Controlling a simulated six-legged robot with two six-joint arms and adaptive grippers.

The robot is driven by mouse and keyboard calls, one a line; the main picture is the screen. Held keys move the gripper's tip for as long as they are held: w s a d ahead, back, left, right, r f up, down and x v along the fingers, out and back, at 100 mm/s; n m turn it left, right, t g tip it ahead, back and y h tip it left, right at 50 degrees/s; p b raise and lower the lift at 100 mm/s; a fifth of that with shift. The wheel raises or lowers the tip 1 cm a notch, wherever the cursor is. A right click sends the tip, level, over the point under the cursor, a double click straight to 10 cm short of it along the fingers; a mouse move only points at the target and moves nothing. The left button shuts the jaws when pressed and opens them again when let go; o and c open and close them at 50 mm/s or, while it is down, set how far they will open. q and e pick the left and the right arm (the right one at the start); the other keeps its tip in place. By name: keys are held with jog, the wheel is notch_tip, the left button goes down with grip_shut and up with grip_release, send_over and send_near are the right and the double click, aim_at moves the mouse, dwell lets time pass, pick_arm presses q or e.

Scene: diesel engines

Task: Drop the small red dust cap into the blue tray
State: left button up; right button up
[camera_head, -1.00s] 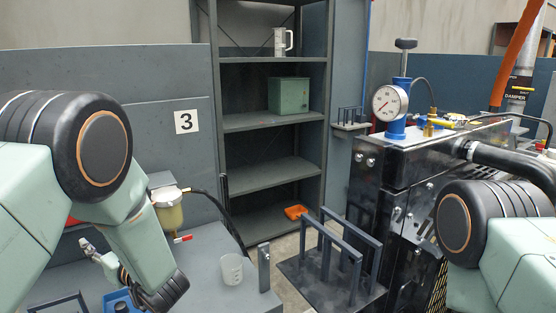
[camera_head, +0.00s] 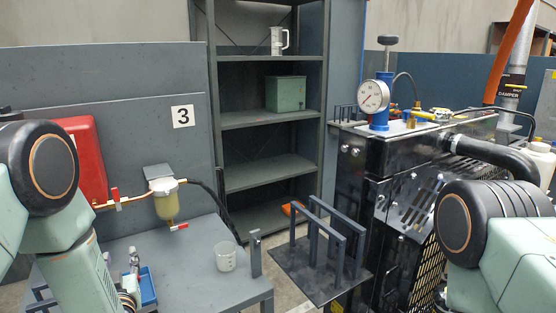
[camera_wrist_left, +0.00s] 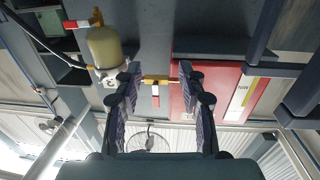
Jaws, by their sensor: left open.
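The blue tray (camera_head: 148,288) sits on the grey bench at the lower left of the head view, partly hidden behind my left arm. A small silvery part (camera_head: 134,261) stands at the tray, with pale items beside it that are too small to make out. I cannot pick out the small red dust cap for sure in either view. My left gripper (camera_wrist_left: 160,88) shows in the left wrist view with its two dark fingers apart and nothing between them. In the head view only its arm shows clearly. My right gripper is out of view.
A filter bowl (camera_head: 166,203) with red-handled valves and a red tank (camera_head: 82,155) are by the bench's back panel. A clear beaker (camera_head: 226,256) stands near the bench's right side. The black engine unit (camera_head: 400,190) fills the right. The bench's middle is fairly clear.

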pick_arm(q)
jog(key=s+d+f+m+h+b, duration=1)
jog(key=s+d+f+h+b, duration=0.6)
jog(key=d+f, duration=0.1)
jog(key=shift+f+m, duration=0.25)
jog(key=shift+m, duration=0.15)
dwell(0.3)
jog(key=s+a+f+n+g+y, duration=0.1)
jog(key=s+f+n+g+y, duration=0.2)
jog(key=f, duration=0.4)
jog(key=s+a+f+n+g+y, duration=0.1)
jog(key=s+f+g, duration=0.1)
jog(key=f+g, duration=0.35)
jog(key=s+a+f+n+g+y, duration=0.1)
jog(key=s+f+g, duration=0.3)
jog(key=s, duration=0.5)
jog(key=s+a+f+n+g+y, duration=0.1)
jog(key=s+f+g+y, duration=0.2)
jog(key=s+f, duration=0.3)
jog(key=s, duration=0.4)
jog(key=shift+a+g, duration=0.3)
jog(key=shift+g, duration=0.05)
